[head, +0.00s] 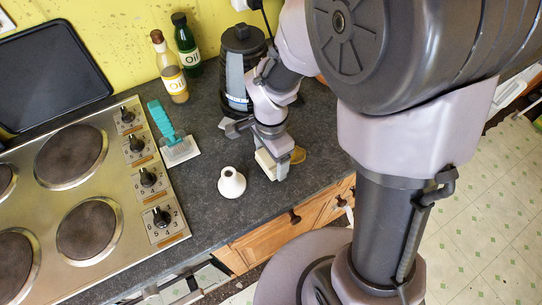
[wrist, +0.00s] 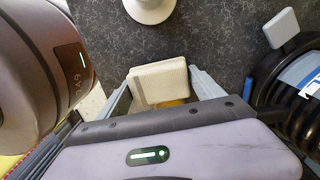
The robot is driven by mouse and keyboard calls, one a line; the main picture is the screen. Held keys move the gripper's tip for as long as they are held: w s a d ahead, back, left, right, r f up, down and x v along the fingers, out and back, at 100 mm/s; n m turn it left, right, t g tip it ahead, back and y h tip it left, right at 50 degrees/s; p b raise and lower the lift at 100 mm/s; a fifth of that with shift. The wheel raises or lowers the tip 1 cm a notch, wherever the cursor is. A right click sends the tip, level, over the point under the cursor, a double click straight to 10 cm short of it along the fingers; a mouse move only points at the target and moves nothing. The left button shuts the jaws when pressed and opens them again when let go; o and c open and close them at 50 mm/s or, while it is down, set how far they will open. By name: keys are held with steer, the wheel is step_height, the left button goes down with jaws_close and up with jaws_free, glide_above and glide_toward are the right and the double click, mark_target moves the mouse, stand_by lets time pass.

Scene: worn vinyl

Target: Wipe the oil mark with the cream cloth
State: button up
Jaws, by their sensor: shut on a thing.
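The cream cloth (head: 264,165) is a folded pale block between the fingers of my gripper (head: 273,168), low over the dark speckled worktop. In the wrist view the cloth (wrist: 158,80) sits between both fingers of my gripper (wrist: 163,92), which is shut on it. The oil mark (head: 298,155) is a yellow-brown patch on the worktop, just right of the gripper and near the front edge. In the wrist view a bit of the oil mark (wrist: 176,103) shows beside the cloth, partly hidden by cloth and gripper. Whether the cloth touches the worktop is unclear.
A small white vase (head: 231,184) stands left of the gripper. A black appliance (head: 237,75) stands behind it. Two oil bottles (head: 172,75) (head: 186,45) stand at the back wall. The worktop's front edge is close.

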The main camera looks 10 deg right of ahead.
mark_target(308, 149)
steer(key=shift+f+b, duration=0.7)
steer(key=shift+f, duration=0.05)
stand_by(0.8)
steer(key=shift+w+d, duration=0.3)
steer(key=shift+d, duration=0.65)
steer(key=shift+w+d, duration=0.3)
steer(key=shift+d, duration=0.65)
steer(key=shift+w+d, duration=0.3)
steer(key=shift+d, duration=0.65)
steer(key=shift+w+d+p, duration=0.2)
steer(key=shift+w+d, duration=0.1)
steer(key=shift+d, duration=0.65)
steer(key=shift+w+d+p, duration=0.15)
steer(key=shift+w+d, duration=0.15)
steer(key=shift+d, duration=0.6)
steer(key=shift+w+d+p, duration=0.2)
steer(key=shift+w+d, duration=0.1)
steer(key=shift+d, duration=0.65)
steer(key=shift+s+a+b, duration=0.2)
steer(key=shift+s+a, duration=0.1)
steer(key=shift+a, duration=0.65)
steer(key=shift+s+a+b, duration=0.25)
steer(key=shift+s+a, duration=0.05)
steer(key=shift+a, duration=0.65)
steer(key=shift+s+a+b, duration=0.2)
steer(key=shift+s+a, duration=0.1)
steer(key=shift+a, duration=0.65)
steer(key=shift+a, duration=0.1)
